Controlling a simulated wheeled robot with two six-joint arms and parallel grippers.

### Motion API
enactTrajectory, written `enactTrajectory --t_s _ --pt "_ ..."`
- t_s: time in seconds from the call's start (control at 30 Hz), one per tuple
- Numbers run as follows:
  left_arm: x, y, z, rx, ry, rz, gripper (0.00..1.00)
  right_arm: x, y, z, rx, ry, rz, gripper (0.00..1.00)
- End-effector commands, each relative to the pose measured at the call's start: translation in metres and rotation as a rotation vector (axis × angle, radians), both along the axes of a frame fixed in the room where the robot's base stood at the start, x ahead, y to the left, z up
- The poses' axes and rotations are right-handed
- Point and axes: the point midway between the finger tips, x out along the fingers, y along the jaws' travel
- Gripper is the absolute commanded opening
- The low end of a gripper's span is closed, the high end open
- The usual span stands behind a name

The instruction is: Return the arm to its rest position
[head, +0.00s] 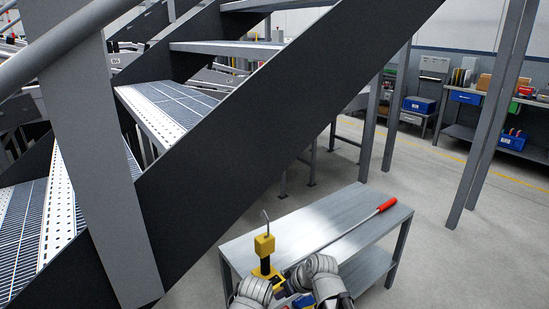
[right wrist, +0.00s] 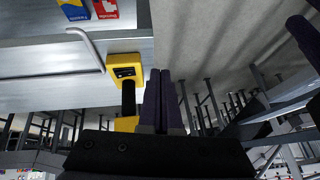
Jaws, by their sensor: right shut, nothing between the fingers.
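My right gripper shows in the right wrist view (right wrist: 160,76), with its two dark fingers together and nothing between them. In the head view my right arm is folded low at the bottom centre, over the near edge of a grey metal table (head: 345,205). My left arm shows beside it, but I cannot make out its gripper. A yellow block with a bent grey rod (head: 264,244) stands on a black post by the arms. In the right wrist view the yellow block (right wrist: 125,68) is just left of the fingertips; I cannot tell how far apart they are.
A long bar with a red handle (head: 387,205) lies across the table. Blue (right wrist: 73,9) and red (right wrist: 104,9) packages lie on it. A dark staircase stringer (head: 230,130) slopes across the left.

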Motion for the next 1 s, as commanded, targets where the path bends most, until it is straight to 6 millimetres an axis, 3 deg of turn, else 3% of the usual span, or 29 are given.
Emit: enactTrajectory --t_s 0.03,0.1,0.37,0.4,1.0 --pt "0.000 0.000 0.000 0.000 0.000 0.000 0.47 -0.027 0.004 -0.009 -0.054 0.073 -0.002 0.00" --pt "0.000 0.000 0.000 0.000 0.000 0.000 0.47 -0.058 0.001 -0.020 -0.142 0.174 -0.030 0.00" --pt "0.000 0.000 0.000 0.000 0.000 0.000 0.47 -0.152 -0.034 -0.030 -0.498 0.415 -0.236 0.00" --pt "0.000 0.000 0.018 0.000 0.000 0.000 0.47 -0.147 -0.034 -0.012 -0.491 0.415 -0.241 0.00" --pt "0.000 0.000 0.151 0.000 0.000 0.001 0.47 -0.144 -0.033 0.120 -0.483 0.412 -0.237 0.00"
